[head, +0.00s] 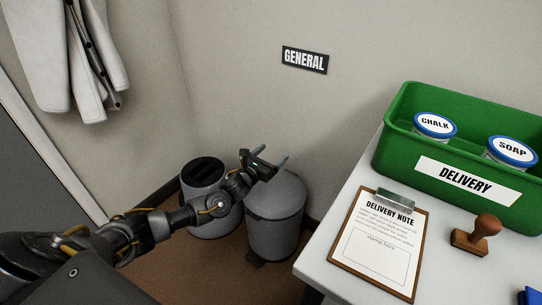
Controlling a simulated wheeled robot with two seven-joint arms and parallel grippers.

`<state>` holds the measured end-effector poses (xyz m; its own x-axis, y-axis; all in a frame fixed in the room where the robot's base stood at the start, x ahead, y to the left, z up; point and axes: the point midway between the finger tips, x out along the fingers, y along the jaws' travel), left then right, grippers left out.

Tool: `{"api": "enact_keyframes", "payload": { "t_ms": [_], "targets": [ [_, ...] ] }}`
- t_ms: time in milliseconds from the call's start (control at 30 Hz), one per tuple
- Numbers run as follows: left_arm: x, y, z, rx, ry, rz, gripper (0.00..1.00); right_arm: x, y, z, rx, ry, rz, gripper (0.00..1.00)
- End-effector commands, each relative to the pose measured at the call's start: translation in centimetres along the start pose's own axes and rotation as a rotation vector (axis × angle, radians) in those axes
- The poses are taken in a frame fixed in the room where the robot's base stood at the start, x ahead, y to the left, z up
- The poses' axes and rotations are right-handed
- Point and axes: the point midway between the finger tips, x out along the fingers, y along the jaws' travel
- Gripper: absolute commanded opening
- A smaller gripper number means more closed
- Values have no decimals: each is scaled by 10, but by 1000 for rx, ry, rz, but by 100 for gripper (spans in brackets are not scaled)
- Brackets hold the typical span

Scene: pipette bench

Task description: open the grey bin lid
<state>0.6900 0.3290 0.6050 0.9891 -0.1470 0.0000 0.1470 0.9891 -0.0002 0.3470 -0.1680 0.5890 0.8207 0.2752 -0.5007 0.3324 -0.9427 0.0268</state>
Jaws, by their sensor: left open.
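The grey bin (273,231) stands on the floor in the corner, left of the table. Its grey lid (285,197) looks closed, lying flat on the rim. My left arm reaches in from the lower left. My left gripper (266,157) is open and empty, and in the picture it overlaps the back left part of the lid. It seems to be above the lid, but I cannot tell the gap. The gripper and wrist hide part of the lid. My right gripper is out of view.
A second grey bin (205,218) with a dark slotted top stands close on the left, partly behind my arm. The white table (340,200) on the right holds a green delivery crate (400,126), a clipboard (350,260) and a stamp (478,235). A GENERAL sign (305,60) hangs above.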

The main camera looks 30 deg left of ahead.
Motion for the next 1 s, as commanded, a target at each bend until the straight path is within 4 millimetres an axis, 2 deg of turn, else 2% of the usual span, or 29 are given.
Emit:
{"api": "enact_keyframes", "payload": {
  "t_ms": [67, 600, 1000],
  "targets": [
    [0, 0, 0, 0, 0, 0, 71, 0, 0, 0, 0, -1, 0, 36],
    [0, 0, 0, 0, 0, 0, 0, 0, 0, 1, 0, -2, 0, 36],
    [0, 0, 0, 0, 0, 0, 0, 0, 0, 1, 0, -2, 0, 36]
  ]
}}
